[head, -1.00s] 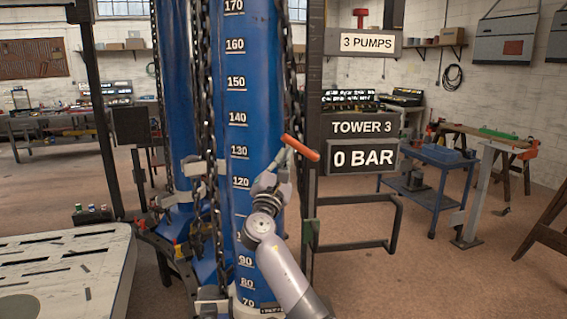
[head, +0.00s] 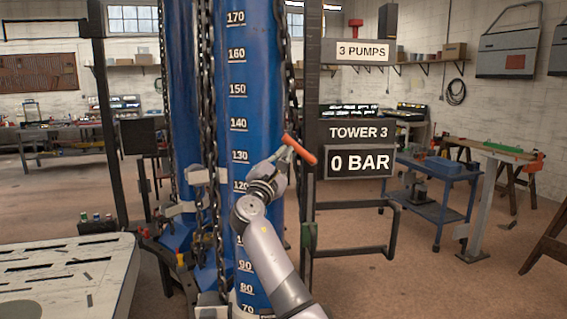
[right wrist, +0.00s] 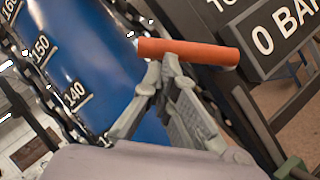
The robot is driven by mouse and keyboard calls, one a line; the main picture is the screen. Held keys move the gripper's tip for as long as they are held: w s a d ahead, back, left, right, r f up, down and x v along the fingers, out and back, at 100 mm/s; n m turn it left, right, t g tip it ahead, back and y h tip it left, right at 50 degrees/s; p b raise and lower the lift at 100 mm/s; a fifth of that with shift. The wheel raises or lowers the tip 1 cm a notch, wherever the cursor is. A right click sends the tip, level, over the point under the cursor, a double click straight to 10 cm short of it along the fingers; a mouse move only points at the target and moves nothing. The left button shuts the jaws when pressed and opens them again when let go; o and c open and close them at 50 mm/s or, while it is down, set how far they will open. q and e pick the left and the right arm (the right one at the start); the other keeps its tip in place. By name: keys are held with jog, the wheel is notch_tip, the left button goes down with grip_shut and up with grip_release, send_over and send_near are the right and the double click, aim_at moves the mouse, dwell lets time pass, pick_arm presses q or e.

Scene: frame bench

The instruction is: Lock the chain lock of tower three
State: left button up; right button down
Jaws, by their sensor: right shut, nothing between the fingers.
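The tower 3 sign (head: 358,133) and its 0 BAR display (head: 361,163) hang on a dark post right of a blue cylinder (head: 243,110) with a number scale. Dark chains (head: 207,120) run down beside the cylinder. An orange lever handle (head: 300,149) sticks out tilted in front of the post's left edge. My right gripper (head: 283,162) is just below the handle. In the right wrist view, its fingertips (right wrist: 163,64) come together right at the underside of the orange handle (right wrist: 190,52), with nothing seen between them. I cannot tell whether they touch it. My left gripper is not in view.
A dark tube frame (head: 392,225) stands low to the right of the post. A slotted pale table (head: 70,265) is at the lower left. A blue cart (head: 438,195) and workbenches stand farther back. The floor at right front is clear.

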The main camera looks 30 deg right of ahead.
aim_at(289, 141)
jog(key=r+m+g, duration=0.1)
jog(key=d+r+m, duration=0.1)
jog(key=m, duration=0.1)
jog(key=r+m+g, duration=0.1)
jog(key=shift+s+d+r+m+g+p, duration=0.25)
jog(key=shift+s+m+g+p, duration=0.05)
jog(key=shift+s+m+p, duration=0.1)
jog(key=shift+s+d+r+m+g+y+p, duration=0.2)
jog(key=shift+d+r+m+g+y+p, duration=0.2)
jog(key=shift+m, duration=0.35)
jog(key=shift+s+d+r+m+g+y+p, duration=0.15)
jog(key=shift+d+r+m+g+y+p, duration=0.1)
jog(key=shift+d+m+y+p, duration=0.35)
jog(key=shift+s+d+r+m+g+y+p, duration=0.2)
jog(key=shift+d+r+m+g, duration=0.15)
jog(key=shift+m, duration=0.5)
